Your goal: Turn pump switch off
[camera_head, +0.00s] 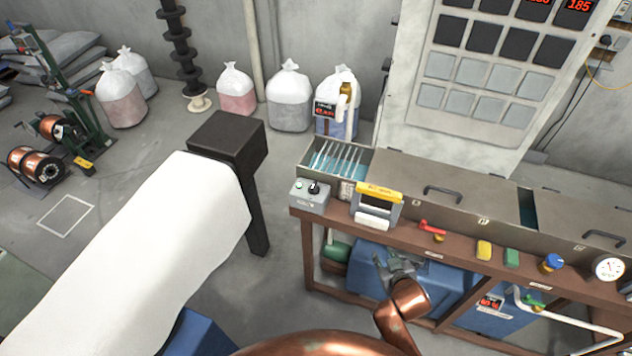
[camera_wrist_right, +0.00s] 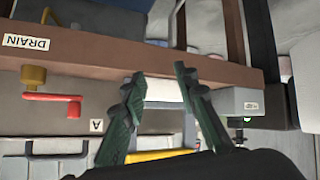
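A small grey switch box (camera_head: 310,193) with a black round knob sits at the left end of the brown bench's front ledge. I take it as the pump switch; its label is too small to read. In the right wrist view, a grey box (camera_wrist_right: 240,103) shows right of the fingers, its knob partly hidden. My right gripper (camera_head: 392,263) is in front of the bench, right of and below the switch box in the head view, apart from it. Its dark green fingers (camera_wrist_right: 158,72) are spread, with nothing held between them. My left gripper is not in view.
A yellow-topped stand (camera_head: 379,193) and a red lever (camera_head: 432,227) are right of the switch box. A trough with lids (camera_head: 440,190) runs behind. A black post (camera_head: 258,215) and a large white form (camera_head: 140,250) stand left, with open floor between.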

